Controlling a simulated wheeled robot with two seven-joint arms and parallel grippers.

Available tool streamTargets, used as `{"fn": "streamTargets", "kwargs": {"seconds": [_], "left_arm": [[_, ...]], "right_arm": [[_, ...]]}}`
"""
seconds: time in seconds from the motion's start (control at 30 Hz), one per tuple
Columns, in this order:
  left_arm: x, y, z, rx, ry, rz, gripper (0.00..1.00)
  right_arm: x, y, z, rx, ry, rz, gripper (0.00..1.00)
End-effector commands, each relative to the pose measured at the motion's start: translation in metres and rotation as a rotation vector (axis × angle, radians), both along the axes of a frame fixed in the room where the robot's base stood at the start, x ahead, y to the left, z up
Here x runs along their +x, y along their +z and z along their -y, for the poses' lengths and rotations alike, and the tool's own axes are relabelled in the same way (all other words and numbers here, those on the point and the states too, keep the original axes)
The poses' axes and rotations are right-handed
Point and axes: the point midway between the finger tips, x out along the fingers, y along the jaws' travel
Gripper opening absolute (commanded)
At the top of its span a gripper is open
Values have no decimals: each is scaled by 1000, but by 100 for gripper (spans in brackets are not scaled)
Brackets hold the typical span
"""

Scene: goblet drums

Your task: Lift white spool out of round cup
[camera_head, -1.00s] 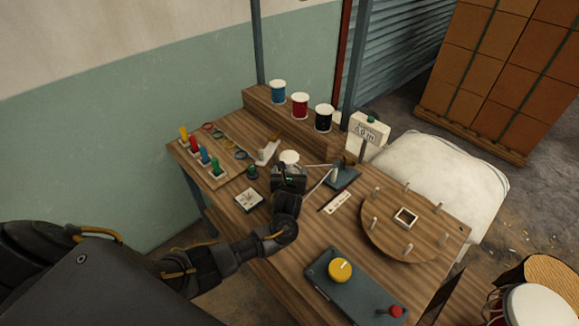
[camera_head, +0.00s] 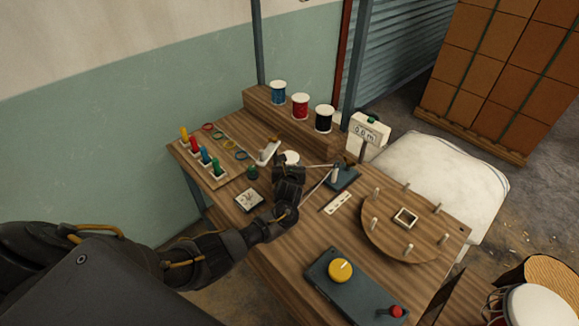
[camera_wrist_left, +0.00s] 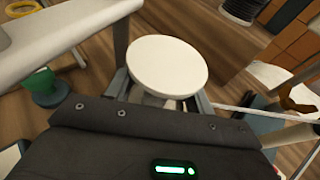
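The white spool (camera_head: 291,157) shows mainly as a round white top on the wooden table, partly behind my left gripper (camera_head: 289,168) in the head view. In the left wrist view, its pale disc (camera_wrist_left: 168,66) covers the space in front of my left gripper (camera_wrist_left: 160,98). The fingers stand apart on either side of the disc's near edge. Their tips are hidden beneath the disc, and I see no clear contact. The round cup cannot be made out; the gripper and disc cover that spot. My right gripper is not in view.
A white stand (camera_head: 268,151) and a small green-topped item (camera_head: 252,172) are close on the left. A blue-grey block (camera_head: 343,178) with thin rods is close on the right. Thread spools (camera_head: 300,106) line the back ledge. A round pegged board (camera_head: 400,228) lies at right.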

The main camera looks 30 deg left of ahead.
Motion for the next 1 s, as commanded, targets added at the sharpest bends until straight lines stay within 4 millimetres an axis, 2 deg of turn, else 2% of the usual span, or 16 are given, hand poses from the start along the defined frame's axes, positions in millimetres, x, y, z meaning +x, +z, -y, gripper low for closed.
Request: {"fn": "streamTargets", "kwargs": {"seconds": [0.03, 0.13, 0.17, 0.43, 0.57, 0.8, 1.0], "left_arm": [[0, 0, 0, 0, 0, 0, 41], [0, 0, 0, 1, 0, 0, 28], [0, 0, 0, 0, 0, 1, 26], [0, 5, 0, 1, 0, 2, 26], [1, 25, 0, 0, 0, 5, 26], [1, 72, 0, 0, 0, 5, 26], [0, 96, 0, 1, 0, 2, 26]], "right_arm": [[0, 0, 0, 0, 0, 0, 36], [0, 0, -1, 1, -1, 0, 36], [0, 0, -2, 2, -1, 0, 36], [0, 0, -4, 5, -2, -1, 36], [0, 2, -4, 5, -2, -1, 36], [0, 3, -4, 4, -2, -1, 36], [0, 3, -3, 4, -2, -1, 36]]}}
